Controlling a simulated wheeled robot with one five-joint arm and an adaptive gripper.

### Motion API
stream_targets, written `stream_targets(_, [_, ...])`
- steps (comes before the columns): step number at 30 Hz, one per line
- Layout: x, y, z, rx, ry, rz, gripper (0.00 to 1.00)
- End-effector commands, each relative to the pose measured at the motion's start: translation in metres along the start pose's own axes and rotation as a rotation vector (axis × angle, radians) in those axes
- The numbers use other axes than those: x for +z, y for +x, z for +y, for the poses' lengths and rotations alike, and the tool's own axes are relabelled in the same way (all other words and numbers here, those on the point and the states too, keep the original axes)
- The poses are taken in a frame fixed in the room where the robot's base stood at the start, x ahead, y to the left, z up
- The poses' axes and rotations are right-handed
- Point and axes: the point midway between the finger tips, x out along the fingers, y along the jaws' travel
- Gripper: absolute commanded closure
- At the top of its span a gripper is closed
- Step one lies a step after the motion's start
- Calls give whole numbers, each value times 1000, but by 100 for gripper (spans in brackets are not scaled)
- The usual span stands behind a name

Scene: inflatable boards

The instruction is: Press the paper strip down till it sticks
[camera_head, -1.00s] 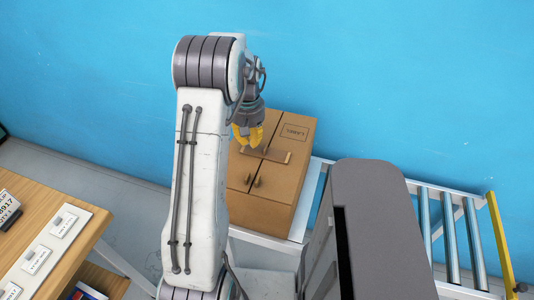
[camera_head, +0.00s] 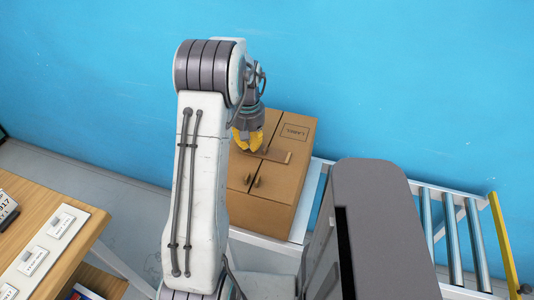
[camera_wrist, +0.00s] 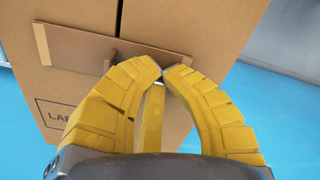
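The paper strip (camera_head: 271,155) is a thin brown strip lying across the seam on top of a cardboard box (camera_head: 290,190). In the wrist view the strip (camera_wrist: 78,48) runs across the box's seam, with a paler left end. I cannot tell whether it lies flat or is stuck. My gripper (camera_head: 246,146) has yellow fingers pointing down at the box, near the strip's left part. In the wrist view the fingertips (camera_wrist: 163,70) come nearly together, with nothing seen between them. They overlap the strip's right part; I cannot tell whether they touch it.
A printed label mark (camera_head: 294,131) is on the box's far right corner. The box stands on a pale stand beside a roller conveyor (camera_head: 455,240). A wooden table (camera_head: 50,200) with small labelled pieces is at left. A blue wall (camera_head: 400,80) rises behind.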

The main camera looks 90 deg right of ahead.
Motion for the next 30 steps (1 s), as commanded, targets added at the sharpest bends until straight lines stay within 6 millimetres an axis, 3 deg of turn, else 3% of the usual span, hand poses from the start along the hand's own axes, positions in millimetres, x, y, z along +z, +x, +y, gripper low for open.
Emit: stream_targets(30, [0, 10, 0, -1, 0, -2, 100])
